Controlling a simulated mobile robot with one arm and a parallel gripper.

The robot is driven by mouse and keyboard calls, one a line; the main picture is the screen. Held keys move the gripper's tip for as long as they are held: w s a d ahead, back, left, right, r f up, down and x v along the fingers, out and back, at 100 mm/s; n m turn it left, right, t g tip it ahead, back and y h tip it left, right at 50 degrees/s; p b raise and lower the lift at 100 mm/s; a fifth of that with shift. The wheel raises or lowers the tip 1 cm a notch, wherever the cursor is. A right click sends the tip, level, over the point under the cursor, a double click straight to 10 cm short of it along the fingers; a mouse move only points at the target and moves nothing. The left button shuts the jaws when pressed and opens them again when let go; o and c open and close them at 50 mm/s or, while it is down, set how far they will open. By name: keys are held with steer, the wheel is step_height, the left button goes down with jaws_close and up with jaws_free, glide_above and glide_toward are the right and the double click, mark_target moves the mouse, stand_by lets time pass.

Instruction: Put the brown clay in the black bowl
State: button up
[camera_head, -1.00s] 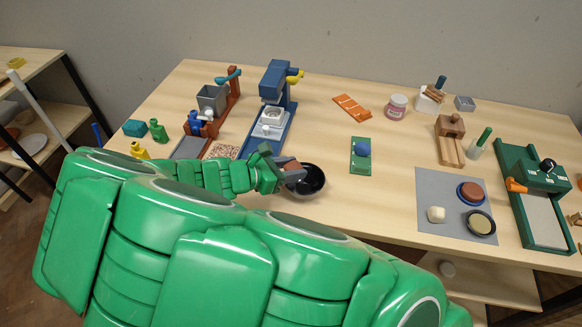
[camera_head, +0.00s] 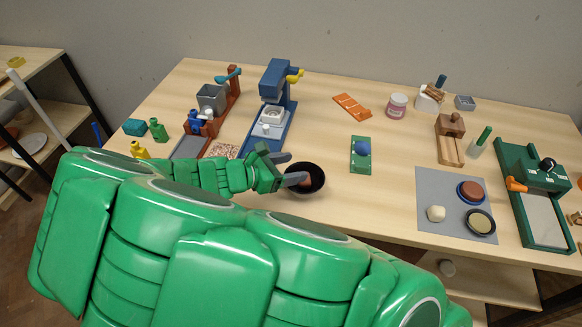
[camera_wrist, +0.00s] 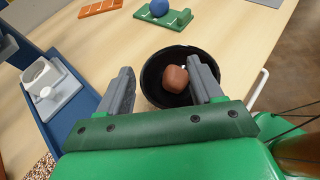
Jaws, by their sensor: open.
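The brown clay (camera_wrist: 175,79) is a small rounded lump lying inside the black bowl (camera_wrist: 152,70) in the wrist view. In the head view a bit of the clay (camera_head: 304,182) shows inside the bowl (camera_head: 319,185), which stands on the table near its front edge. My gripper (camera_wrist: 163,80) is open, with its grey fingers apart on either side of the clay, over the near part of the bowl. In the head view my gripper (camera_head: 294,169) is at the bowl's left side. I cannot tell whether a finger touches the clay.
A blue press (camera_head: 272,120) stands behind and left of the bowl. A grey mat (camera_head: 430,190) bears a brown disc, a white lump and a dark dish. The table between bowl and mat is clear.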

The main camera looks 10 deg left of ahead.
steer(key=v, duration=1.1)
steer(key=shift+s+a+r, duration=0.1)
steer(key=s+d+r+m+g, duration=0.1)
steer(key=d+r+m+g, duration=0.3)
steer(key=d, duration=0.5)
steer(key=d+r+m+g, duration=0.2)
steer(key=d+m+g, duration=0.2)
steer(key=d+m, duration=0.4)
steer(key=s+d+r+m+g+y, duration=0.2)
steer(key=s+d+m+y, duration=0.7)
steer(key=s+d+m, duration=0.5)
steer(key=shift+s+d+r+m+g+y, duration=0.3)
steer(key=shift+s+d+g, duration=0.5)
steer(key=shift+d, duration=1.25)
steer(key=shift+f, duration=0.1)
